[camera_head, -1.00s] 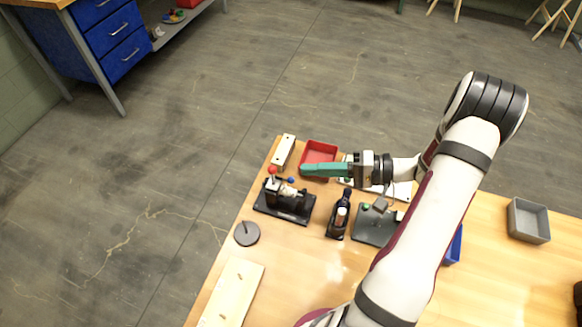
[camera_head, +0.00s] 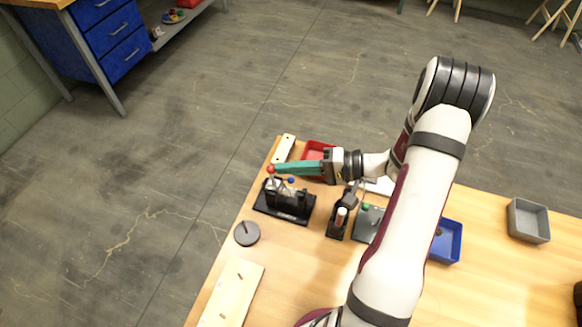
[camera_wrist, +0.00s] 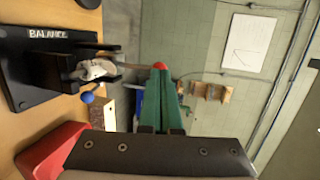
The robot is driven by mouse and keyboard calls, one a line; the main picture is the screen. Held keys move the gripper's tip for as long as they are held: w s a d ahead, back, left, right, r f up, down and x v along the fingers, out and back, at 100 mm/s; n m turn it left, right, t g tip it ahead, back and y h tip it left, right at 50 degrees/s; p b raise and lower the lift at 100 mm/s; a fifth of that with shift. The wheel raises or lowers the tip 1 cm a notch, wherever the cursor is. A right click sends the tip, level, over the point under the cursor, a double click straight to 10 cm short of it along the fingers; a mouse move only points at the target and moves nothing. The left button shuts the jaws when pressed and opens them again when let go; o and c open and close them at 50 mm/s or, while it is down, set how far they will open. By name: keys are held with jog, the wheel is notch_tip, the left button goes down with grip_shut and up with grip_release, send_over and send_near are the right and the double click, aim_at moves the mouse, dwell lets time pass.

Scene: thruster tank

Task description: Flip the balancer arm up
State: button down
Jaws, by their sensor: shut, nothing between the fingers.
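The balancer (camera_head: 296,214) is a black stand near the left table edge. In the wrist view its base reads "BALANCE" (camera_wrist: 48,35). A red ball (camera_head: 271,169) tops its upper end, and a blue ball (camera_head: 291,180) sits lower on its right. My gripper (camera_head: 279,168) has teal fingers, shut with nothing between them. Its fingertips are at the red ball, from the right. In the wrist view the red ball (camera_wrist: 160,66) shows just beyond the fingertips (camera_wrist: 157,76); whether they touch it I cannot tell. The blue ball (camera_wrist: 88,97) is left of the fingers.
A red tray (camera_head: 316,148) lies behind my gripper, partly hidden. A bottle holder (camera_head: 337,225), a grey plate (camera_head: 369,221) and a blue bin (camera_head: 447,241) stand to the right. A grey disc (camera_head: 246,234) and a wooden board (camera_head: 232,290) lie in front.

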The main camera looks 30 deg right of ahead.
jog(key=shift+w+a+r+g+h, duration=0.35)
jog(key=shift+w+a+g+h, duration=0.35)
jog(key=shift+h, duration=0.1)
jog(key=shift+w+a+r+g+h, duration=0.1)
jog(key=shift+w+a+g+h, duration=0.65)
jog(key=shift+h, duration=0.25)
jog(key=w+a+f+m+g+h, duration=0.1)
jog(key=w+a+f+g+h, duration=0.4)
jog(key=g+h, duration=0.2)
jog(key=shift+w+a+f+m, duration=0.3)
jog(key=shift+f, duration=0.2)
jog(key=w+a+v, duration=0.2)
jog(key=v, duration=1.2)
jog(key=shift+w+a, duration=0.2)
jog(key=shift+a, duration=0.15)
